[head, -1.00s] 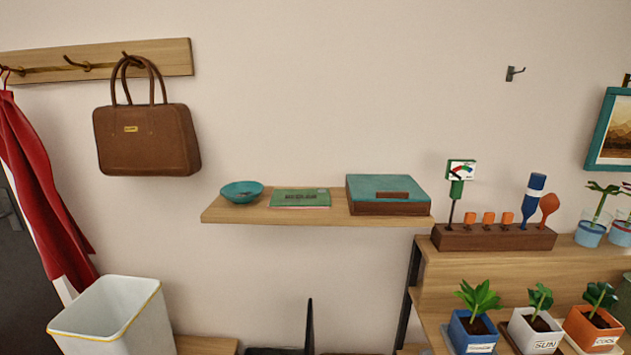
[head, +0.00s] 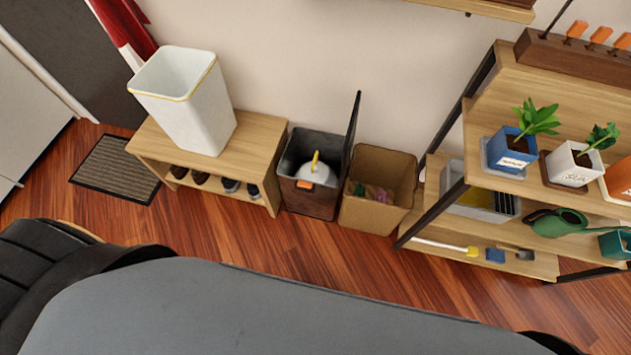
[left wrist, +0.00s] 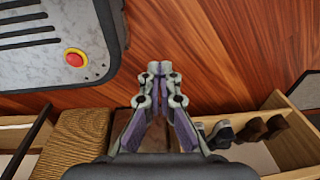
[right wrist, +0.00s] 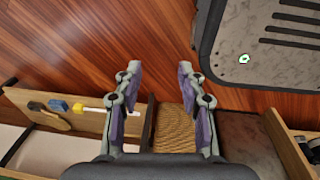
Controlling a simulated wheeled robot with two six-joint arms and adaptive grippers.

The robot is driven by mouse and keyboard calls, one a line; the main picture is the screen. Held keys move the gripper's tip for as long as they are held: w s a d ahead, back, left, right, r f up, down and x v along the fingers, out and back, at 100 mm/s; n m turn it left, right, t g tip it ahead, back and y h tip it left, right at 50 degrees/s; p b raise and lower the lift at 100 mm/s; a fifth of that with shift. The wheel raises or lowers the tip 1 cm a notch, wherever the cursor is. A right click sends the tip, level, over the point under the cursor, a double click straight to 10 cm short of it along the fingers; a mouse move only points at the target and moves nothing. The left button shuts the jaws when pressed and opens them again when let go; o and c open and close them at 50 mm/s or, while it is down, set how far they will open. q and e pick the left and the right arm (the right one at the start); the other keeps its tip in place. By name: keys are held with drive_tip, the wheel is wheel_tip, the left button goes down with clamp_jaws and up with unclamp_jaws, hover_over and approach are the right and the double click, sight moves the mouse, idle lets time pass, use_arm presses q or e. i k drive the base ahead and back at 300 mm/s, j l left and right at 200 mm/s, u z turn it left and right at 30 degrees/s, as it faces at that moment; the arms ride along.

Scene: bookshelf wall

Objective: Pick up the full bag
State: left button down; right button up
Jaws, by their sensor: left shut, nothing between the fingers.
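A white bag (head: 314,174) with a yellow tie on top sits inside a dark bin (head: 309,203) on the floor, in the head view. The bin's lid (head: 352,125) stands open on its right side. My left gripper (left wrist: 160,72) is shut and empty, pointing over the wooden floor in the left wrist view. My right gripper (right wrist: 159,72) is open and empty, also over the floor in the right wrist view. Neither gripper shows in the head view, and neither touches the bag.
A tall white bin (head: 190,115) with a yellow rim stands on a wooden shoe bench (head: 258,135) to the left. A brown box (head: 372,211) with crumpled items stands right of the dark bin. A plant shelf (head: 435,245) is further right. The floor in front is clear.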

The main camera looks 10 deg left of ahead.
sight(314, 171)
drive_tip(key=u, duration=1.2)
drive_tip(key=i+j+u, duration=0.2)
drive_tip(key=i, duration=0.15)
drive_tip(key=i+u, duration=0.2)
drive_tip(key=i+j, duration=0.05)
drive_tip(key=i, duration=0.05)
